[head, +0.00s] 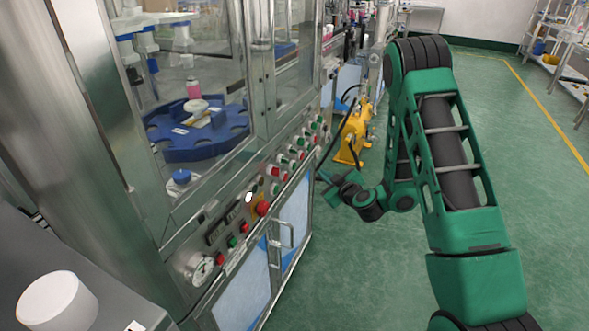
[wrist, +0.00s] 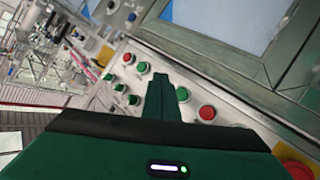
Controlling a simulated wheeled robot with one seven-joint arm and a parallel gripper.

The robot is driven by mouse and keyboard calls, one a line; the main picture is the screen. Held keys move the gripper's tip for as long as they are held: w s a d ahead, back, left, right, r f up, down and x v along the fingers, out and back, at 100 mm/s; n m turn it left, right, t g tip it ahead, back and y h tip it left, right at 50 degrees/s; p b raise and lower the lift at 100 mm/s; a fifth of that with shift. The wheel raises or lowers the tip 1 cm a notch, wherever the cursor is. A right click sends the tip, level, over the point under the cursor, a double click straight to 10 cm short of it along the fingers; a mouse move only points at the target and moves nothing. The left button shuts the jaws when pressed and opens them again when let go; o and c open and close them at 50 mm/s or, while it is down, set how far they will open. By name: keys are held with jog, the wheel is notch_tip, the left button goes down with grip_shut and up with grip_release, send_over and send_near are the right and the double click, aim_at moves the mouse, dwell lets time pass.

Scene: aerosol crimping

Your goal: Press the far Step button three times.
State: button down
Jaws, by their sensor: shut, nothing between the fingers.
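A steel control panel (head: 236,222) with rows of red and green push buttons runs along the front of the machine. Green buttons (head: 318,118) stand at its far end in the head view. In the wrist view, several green buttons (wrist: 143,67) lie left of and beyond my fingers, and a red button (wrist: 207,112) lies to their right. The button labels are too small to read, so I cannot tell which is the far Step button. My gripper (head: 322,177) is shut and empty, pointing at the panel. Its fingertips (wrist: 182,94) hide part of the panel; contact cannot be told.
A red knob on a yellow plate (head: 263,208) sits on the nearer panel. Door handles (head: 285,235) stick out below. A yellow machine (head: 353,135) stands on the floor beyond my gripper. A blue star wheel (head: 185,150) sits behind the glass.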

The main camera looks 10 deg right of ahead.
aim_at(294, 166)
jog(key=w+a, duration=0.4)
jog(key=a, duration=0.1)
jog(key=shift+a, duration=0.4)
jog(key=shift+a, duration=0.15)
dwell(2.1)
jog(key=shift+w+a, duration=0.2)
